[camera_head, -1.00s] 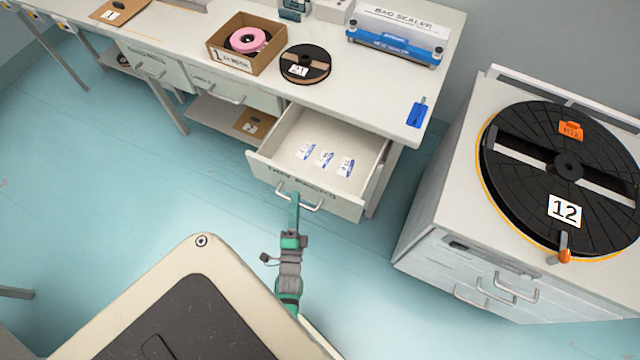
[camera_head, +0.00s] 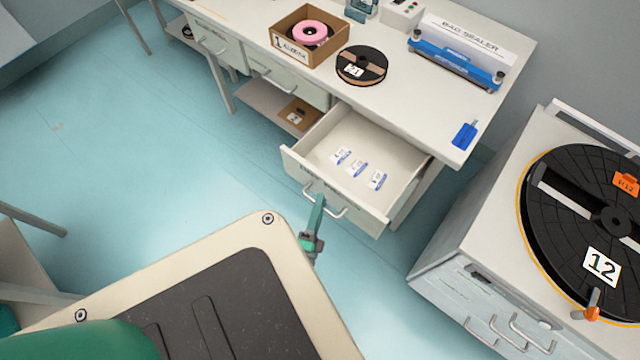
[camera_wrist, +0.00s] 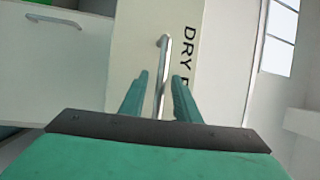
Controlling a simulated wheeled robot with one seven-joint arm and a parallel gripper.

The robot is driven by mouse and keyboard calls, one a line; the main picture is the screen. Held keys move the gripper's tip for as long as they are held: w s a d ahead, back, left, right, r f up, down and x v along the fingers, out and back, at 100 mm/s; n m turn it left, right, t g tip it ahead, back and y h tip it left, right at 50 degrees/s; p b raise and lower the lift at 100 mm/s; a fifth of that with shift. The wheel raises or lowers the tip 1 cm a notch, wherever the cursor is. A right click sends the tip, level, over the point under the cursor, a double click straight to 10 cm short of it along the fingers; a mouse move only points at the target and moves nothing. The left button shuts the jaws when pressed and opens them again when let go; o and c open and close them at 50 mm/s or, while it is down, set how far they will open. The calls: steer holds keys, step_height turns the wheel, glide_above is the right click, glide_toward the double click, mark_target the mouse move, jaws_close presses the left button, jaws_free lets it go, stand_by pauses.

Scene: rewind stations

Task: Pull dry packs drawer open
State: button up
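The dry packs drawer (camera_head: 293,163) stands well open from the right end of the white bench. Several small white-and-blue packs (camera_head: 358,168) lie inside on its floor. Its front shows large in the wrist view (camera_wrist: 215,75), with "DRY" readable beside the metal handle (camera_wrist: 163,48). My gripper (camera_head: 315,203) is at that handle. In the wrist view its two green fingers (camera_wrist: 160,82) stand either side of the bar, with a visible gap on both sides. The gripper looks open around the handle; the far ends of the fingers do not appear to press on it.
On the bench are a cardboard box (camera_head: 284,47) with a pink spool, a black reel (camera_head: 361,66), a bag sealer (camera_head: 455,62) and a blue tool (camera_head: 465,134). A cabinet (camera_head: 440,265) with a large black turntable (camera_head: 575,225) stands to the right. Blue floor (camera_head: 150,150) is clear at left.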

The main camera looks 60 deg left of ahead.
steer(key=v, duration=1.1)
steer(key=shift+w, duration=0.1)
stand_by(0.4)
steer(key=d+r+n+h, duration=0.4)
steer(key=d+r+h, duration=0.3)
steer(key=d, duration=0.6)
steer(key=d+r+n+t+h, duration=0.1)
steer(key=d+r+n+h, duration=0.3)
steer(key=d+r, duration=0.8)
steer(key=d+h, duration=0.2)
steer(key=shift+d+h, duration=0.2)
steer(key=shift+h, duration=0.2)
steer(key=shift+w, duration=0.15)
